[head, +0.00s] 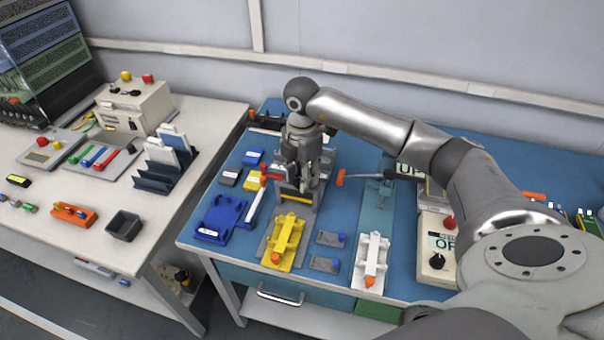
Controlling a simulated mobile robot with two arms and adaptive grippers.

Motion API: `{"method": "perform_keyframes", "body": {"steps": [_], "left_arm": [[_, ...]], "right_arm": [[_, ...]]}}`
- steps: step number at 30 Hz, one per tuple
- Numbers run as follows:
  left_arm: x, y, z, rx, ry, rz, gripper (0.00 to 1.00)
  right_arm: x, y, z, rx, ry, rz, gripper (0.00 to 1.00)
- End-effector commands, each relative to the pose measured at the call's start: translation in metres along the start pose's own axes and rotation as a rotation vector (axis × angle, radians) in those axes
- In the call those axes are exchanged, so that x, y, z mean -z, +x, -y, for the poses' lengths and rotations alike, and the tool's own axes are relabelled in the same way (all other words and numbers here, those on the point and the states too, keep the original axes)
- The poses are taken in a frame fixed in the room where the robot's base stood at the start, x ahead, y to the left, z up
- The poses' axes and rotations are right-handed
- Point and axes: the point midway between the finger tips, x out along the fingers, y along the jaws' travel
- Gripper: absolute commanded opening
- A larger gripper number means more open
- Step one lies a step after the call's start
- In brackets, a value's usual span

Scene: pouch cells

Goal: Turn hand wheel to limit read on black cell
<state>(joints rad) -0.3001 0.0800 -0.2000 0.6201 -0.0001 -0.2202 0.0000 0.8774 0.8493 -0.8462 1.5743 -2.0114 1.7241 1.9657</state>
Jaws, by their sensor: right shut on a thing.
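A red part (271,177) sticks out to the left of the fingers. A black cell (229,177) with a pale label lies flat on the mat, left of the gripper. A blue cell (253,157) and a yellow cell (253,183) lie near it. No reading can be made out. My left gripper is out of view.
A blue tray (220,218), a yellow clamp fixture (284,243) and a white one (372,262) stand at the front. A control box (436,250) stands at right, partly behind my arm. The left table (75,235) holds a rack (163,178) and a bin (124,226).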

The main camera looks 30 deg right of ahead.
Motion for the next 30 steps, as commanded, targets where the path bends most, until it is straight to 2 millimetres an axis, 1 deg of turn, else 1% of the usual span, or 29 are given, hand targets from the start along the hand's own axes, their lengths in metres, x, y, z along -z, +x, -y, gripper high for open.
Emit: {"method": "perform_keyframes", "body": {"steps": [1,4,5,6,7,15,19,23,30], "left_arm": [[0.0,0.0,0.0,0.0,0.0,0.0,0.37],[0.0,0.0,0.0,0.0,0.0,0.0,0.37],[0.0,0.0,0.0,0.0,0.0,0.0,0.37],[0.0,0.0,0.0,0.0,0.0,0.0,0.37],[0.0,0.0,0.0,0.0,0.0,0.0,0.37],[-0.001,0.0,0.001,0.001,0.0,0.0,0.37],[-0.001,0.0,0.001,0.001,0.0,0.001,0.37],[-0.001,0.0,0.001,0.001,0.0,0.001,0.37],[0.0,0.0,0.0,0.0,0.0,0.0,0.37]], "right_arm": [[-0.001,-0.003,-0.002,-0.008,0.002,0.002,0.12],[-0.001,-0.003,-0.002,-0.008,0.001,0.002,0.12],[-0.001,-0.003,-0.002,-0.008,0.001,0.002,0.38],[-0.001,-0.003,-0.002,-0.008,0.001,0.001,0.44],[-0.001,-0.003,-0.002,-0.008,0.001,0.001,0.46],[0.0,-0.001,-0.001,-0.003,-0.001,0.0,0.46],[0.0,-0.008,-0.001,-0.004,-0.001,0.0,0.46],[0.0,-0.029,-0.001,-0.007,-0.002,0.001,0.46],[0.0,-0.081,-0.002,-0.009,-0.002,0.0,0.46]]}}
